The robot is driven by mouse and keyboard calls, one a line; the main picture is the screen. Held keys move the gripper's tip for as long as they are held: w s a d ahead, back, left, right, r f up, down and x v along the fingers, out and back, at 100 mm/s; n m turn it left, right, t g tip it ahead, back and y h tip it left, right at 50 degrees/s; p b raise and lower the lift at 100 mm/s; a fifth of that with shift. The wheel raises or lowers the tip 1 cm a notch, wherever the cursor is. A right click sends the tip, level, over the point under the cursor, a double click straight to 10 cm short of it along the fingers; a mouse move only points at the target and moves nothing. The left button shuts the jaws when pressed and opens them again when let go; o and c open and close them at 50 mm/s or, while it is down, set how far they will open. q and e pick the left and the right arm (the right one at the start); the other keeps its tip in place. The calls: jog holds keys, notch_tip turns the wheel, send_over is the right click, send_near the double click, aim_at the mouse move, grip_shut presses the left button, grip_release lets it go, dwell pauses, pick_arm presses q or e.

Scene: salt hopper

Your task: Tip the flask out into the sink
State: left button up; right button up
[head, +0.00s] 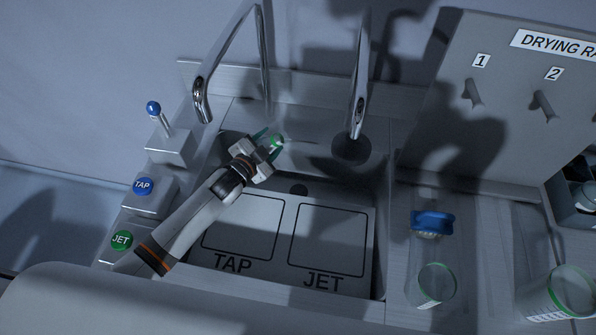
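My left gripper (272,145) reaches over the sink (380,215) from the lower left. Its teal fingers are around a small clear glass piece with a green edge, which I take to be the flask (278,142). The flask appears tilted well over, above the back left of the basin. Its clear body is faint, so its full outline and any contents cannot be made out. The sink floor has two outlined areas, marked TAP (240,232) and JET (330,240). My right gripper is not in view.
Two curved spouts (263,50) (362,60) hang over the sink. TAP (143,186) and JET (121,240) buttons and a blue-knobbed lever (153,108) stand left. Right are green-rimmed glass vessels (437,284) (572,291), a blue-topped object (432,222) and the pegged drying rack (510,85).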

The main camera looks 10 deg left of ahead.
pick_arm(q)
jog(key=shift+r, duration=0.25)
jog(key=shift+f+m, duration=0.2)
jog(key=shift+m, duration=0.1)
jog(key=shift+y, duration=0.3)
jog(key=shift+a+f+m, duration=0.15)
jog(key=shift+a+m, duration=0.05)
jog(key=shift+m, duration=0.1)
jog(key=shift+a+f+m+y+b, duration=0.2)
jog(key=shift+m+y+b, duration=0.15)
jog(key=shift+m, duration=0.25)
jog(key=shift+a+f+m+g+y, duration=0.1)
jog(key=shift+f+m+g+y, duration=0.25)
jog(key=shift+m+y, duration=0.35)
dwell(0.5)
jog(key=shift+d+f+m+y, duration=0.15)
jog(key=shift+d+m+y, duration=0.1)
jog(key=shift+d+m, duration=0.35)
dwell(0.6)
jog(key=shift+f+m+y, duration=0.1)
jog(key=shift+m+y, duration=0.2)
jog(key=shift+m, duration=0.1)
